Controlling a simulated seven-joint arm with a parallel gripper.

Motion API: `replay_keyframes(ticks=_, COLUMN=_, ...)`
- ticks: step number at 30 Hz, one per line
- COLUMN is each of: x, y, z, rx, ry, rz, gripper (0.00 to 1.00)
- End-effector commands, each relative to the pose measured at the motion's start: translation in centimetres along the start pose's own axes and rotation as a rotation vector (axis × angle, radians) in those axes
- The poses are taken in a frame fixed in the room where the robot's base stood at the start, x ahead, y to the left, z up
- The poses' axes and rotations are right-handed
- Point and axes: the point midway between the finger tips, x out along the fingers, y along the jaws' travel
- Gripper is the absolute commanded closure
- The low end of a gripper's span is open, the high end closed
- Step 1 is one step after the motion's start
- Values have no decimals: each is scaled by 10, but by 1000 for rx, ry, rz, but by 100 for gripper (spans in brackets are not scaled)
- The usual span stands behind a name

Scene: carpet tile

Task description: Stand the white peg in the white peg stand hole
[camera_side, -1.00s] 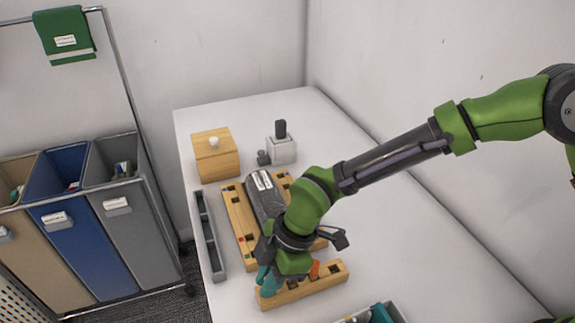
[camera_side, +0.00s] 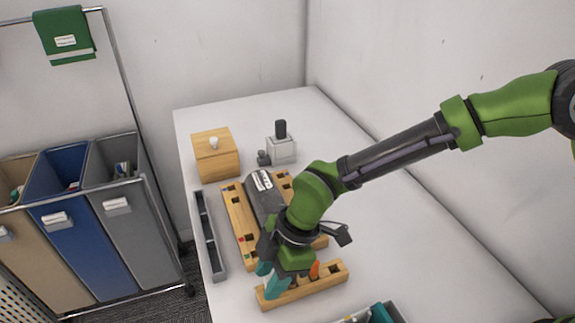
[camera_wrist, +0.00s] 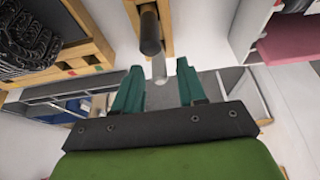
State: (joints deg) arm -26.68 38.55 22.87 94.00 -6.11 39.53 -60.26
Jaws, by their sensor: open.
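My gripper (camera_wrist: 160,68) is open, its two teal fingers spread apart. In the wrist view a pale, whitish cylinder, which looks like the white peg (camera_wrist: 158,70), shows between the fingertips. I cannot tell whether the fingers touch it. A dark peg (camera_wrist: 150,38) lies just beyond it in that view, over a wooden block. In the side view my gripper (camera_side: 272,284) is low at the left end of the front wooden block (camera_side: 325,281), and its fingers hide the pale peg there. I cannot tell which hole is the white one.
An orange peg (camera_side: 314,270) stands in the front block. Behind is a wooden frame (camera_side: 238,222) with holes and a dark roll (camera_side: 265,198). A grey tray (camera_side: 207,236) runs along the left edge. A wooden box (camera_side: 216,163) and white holder (camera_side: 282,151) stand behind.

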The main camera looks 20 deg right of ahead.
Motion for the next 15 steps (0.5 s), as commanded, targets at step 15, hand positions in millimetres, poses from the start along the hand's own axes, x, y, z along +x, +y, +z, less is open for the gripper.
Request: replay_keyframes(ticks=15, x=-100, y=0, z=0, rx=0, ry=0, rz=3, gripper=59)
